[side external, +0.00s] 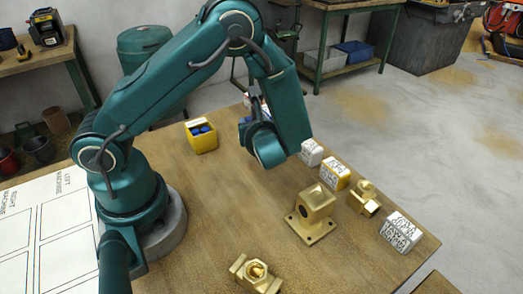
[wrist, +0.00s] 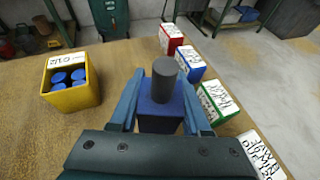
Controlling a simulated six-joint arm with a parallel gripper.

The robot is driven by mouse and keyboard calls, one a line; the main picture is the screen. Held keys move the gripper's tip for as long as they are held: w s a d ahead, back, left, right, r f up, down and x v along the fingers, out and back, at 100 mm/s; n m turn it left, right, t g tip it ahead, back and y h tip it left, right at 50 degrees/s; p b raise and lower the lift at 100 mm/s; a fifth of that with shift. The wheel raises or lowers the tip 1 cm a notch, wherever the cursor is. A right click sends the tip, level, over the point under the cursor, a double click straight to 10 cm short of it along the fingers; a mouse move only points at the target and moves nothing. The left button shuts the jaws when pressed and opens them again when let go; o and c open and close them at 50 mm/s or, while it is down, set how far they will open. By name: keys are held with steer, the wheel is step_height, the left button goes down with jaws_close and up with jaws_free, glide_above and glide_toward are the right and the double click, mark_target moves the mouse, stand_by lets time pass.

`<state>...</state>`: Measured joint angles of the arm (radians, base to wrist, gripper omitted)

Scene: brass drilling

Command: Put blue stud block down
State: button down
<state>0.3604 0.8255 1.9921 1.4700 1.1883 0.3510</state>
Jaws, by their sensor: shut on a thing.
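The blue stud block (wrist: 162,118) is a dark blue block with a dark grey cylindrical stud on top. It sits between the two blue-green fingers of my gripper (wrist: 160,97) in the wrist view, and the gripper is shut on it. The stud points upward in that view. In the side view my gripper (side external: 257,122) is over the far part of the bench, mostly hidden behind my wrist. A bit of blue shows there, but I cannot tell whether the block touches the bench.
A yellow bin (wrist: 70,97) with several blue cylinders stands left of my gripper. A row of labelled boxes, red (wrist: 171,39), blue (wrist: 191,64) and green (wrist: 218,102), runs along the right edge. Brass parts (side external: 312,212) stand on the near bench. Bench between bin and gripper is clear.

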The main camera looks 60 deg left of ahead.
steer(key=shift+w+d+f, duration=0.1)
steer(key=shift+w+f, duration=0.05)
steer(key=shift+f, duration=1.95)
steer(key=shift+c, duration=1.8)
jaws_free()
steer(key=shift+f, duration=0.15)
